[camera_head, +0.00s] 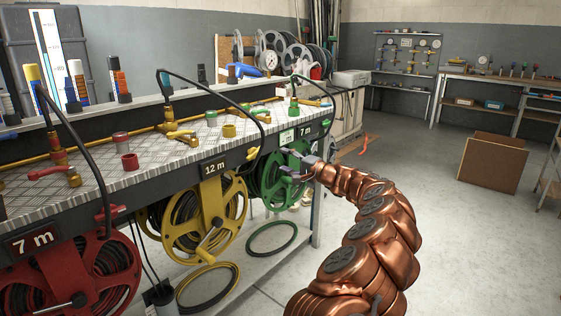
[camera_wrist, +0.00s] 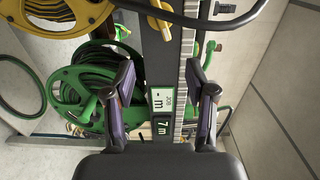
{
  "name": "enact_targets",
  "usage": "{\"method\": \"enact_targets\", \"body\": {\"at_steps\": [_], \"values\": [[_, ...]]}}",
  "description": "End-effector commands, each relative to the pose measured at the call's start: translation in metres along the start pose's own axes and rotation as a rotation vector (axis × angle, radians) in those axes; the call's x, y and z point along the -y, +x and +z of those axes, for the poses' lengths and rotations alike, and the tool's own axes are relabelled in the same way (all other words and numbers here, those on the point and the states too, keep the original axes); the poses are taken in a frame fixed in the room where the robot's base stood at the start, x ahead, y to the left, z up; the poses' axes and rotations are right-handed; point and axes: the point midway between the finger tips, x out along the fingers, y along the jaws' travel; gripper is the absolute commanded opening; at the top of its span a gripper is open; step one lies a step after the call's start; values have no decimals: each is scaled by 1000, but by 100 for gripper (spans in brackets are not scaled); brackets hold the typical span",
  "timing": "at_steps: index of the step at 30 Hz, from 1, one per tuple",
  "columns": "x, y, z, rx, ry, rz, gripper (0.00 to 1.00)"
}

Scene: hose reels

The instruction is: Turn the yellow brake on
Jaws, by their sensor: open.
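The yellow brake (camera_head: 253,153) is a small yellow lever on the dark front rail of the bench, right of the "12 m" label and above the yellow hose reel (camera_head: 206,217). In the wrist view the yellow brake (camera_wrist: 164,30) shows on the rail near the top, beyond my fingertips. My gripper (camera_head: 294,171) is open and empty in front of the green hose reel (camera_head: 272,183), to the right of the brake and apart from it. In the wrist view my gripper (camera_wrist: 167,78) has its fingers spread on either side of the rail with the green "7 m" label between them.
The red hose reel (camera_head: 85,275) hangs at the left. A black hose (camera_head: 215,92) arches over the bench top (camera_head: 150,150), which carries brass valves and coloured caps. Loose hose rings lie on the lower shelf. The floor (camera_head: 420,220) to the right is open, with a cardboard box (camera_head: 492,162) further back.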

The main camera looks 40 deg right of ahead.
Motion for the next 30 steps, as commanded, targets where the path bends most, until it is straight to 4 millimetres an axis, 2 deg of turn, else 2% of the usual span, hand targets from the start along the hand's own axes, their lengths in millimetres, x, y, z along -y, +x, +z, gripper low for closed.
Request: {"method": "enact_targets", "body": {"at_steps": [1, 4, 12, 17, 30], "values": [[-6, 5, 3, 3, -32, 0, 64], [-8, 17, 9, 1, -124, -1, 67], [1, 37, 20, -5, -301, -5, 67], [3, 43, 20, -5, -311, -2, 67], [1, 82, 19, -7, -310, 2, 67]]}}
